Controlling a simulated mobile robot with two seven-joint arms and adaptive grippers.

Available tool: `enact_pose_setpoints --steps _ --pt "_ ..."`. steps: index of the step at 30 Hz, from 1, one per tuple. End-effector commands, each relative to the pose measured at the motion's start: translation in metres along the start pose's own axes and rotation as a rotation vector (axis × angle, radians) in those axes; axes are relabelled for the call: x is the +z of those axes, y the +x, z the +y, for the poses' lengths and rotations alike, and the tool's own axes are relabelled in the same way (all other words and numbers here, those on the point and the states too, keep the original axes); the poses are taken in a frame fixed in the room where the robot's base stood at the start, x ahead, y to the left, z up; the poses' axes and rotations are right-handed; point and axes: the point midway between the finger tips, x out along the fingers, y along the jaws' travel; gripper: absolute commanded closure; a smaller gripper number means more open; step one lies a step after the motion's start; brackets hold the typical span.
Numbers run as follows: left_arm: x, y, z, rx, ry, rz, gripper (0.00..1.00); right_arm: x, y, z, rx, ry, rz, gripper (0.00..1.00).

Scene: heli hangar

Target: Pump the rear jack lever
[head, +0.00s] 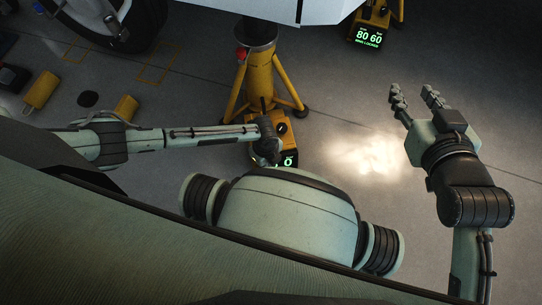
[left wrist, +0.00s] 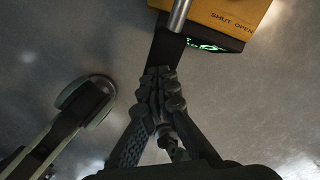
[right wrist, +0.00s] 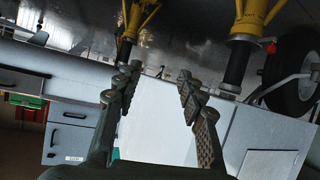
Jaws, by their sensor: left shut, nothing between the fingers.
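A yellow tripod jack (head: 259,75) stands at the top centre of the head view. Its yellow pump box (head: 284,132) has a green-lit display, partly hidden by my left gripper. In the left wrist view the box (left wrist: 228,12) reads "SHUT OPEN", and a lever with a silver shaft (left wrist: 180,14) and dark grip (left wrist: 167,45) extends from it toward my fingers. My left gripper (head: 268,146) is shut and empty, its fingertips (left wrist: 160,74) at the dark grip's near end; I cannot tell whether they touch. My right gripper (head: 413,92) is open and empty, well right of the jack.
A second jack's yellow box (head: 370,25), showing "80 60", stands at the top right. A wheel (head: 120,20) and yellow blocks (head: 41,90) are at the left. The floor between the jack and my right arm is clear. White cabinets (right wrist: 75,135) show in the right wrist view.

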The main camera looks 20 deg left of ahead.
Motion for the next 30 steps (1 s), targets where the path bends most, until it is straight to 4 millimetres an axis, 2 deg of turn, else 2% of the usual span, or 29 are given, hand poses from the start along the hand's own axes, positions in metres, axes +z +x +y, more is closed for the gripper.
enact_pose_setpoints --steps 8,11,30 --pt "0.002 0.008 0.001 0.002 -0.001 -0.003 1.00 -0.022 0.001 -0.011 -0.023 0.009 0.107 0.60" --pt "0.002 0.006 0.001 0.002 -0.001 -0.003 1.00 -0.020 0.001 -0.009 -0.020 0.008 0.094 0.60" --pt "0.002 -0.008 0.002 0.004 -0.001 -0.003 1.00 0.045 -0.010 0.023 0.049 -0.011 -0.217 0.60"
